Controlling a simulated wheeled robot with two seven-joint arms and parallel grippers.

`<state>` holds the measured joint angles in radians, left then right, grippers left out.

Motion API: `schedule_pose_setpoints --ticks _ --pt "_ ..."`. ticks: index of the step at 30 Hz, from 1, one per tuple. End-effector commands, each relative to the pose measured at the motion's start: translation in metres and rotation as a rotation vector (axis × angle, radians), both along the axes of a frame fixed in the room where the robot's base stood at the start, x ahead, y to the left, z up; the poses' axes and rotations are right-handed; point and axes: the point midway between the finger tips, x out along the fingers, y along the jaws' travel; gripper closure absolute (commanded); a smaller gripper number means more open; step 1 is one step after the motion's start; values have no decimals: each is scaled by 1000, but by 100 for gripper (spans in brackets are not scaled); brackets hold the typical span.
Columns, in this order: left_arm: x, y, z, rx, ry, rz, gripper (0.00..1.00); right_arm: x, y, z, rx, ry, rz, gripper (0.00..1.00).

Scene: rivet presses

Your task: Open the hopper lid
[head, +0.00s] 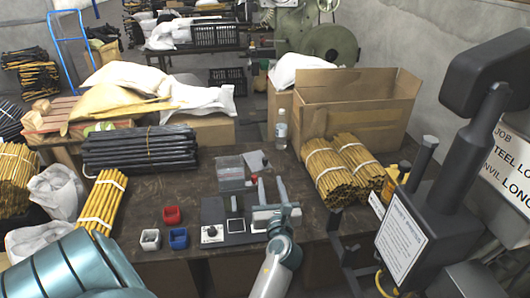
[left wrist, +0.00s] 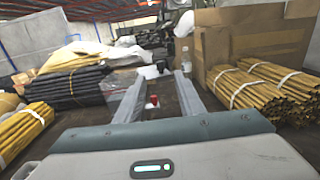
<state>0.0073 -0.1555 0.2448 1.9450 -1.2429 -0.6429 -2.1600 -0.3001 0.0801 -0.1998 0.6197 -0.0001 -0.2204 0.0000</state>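No part can be told for sure as the hopper lid. The dark press (head: 455,190) stands at the right with a white label on its front. My left gripper (head: 269,184) is over the front middle of the table, open, its two grey fingers pointing away across the table. In the left wrist view the fingers (left wrist: 160,85) are wide apart with nothing held between them. A small red piece (left wrist: 152,101) shows beyond them, apart from both. My right gripper is not in view.
Bundles of yellow rods (head: 328,170), a bottle (head: 281,130) and an open carton (head: 355,110) stand behind and right.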

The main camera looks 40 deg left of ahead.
Motion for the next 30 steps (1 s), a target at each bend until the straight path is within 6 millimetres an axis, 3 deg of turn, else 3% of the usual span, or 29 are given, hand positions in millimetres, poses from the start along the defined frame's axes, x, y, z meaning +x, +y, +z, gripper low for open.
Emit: schedule_pose_setpoints --ticks 11,30 --pt "21 24 2 1 0 1 65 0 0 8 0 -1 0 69" --pt "94 109 1 -1 0 0 65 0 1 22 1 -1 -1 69"
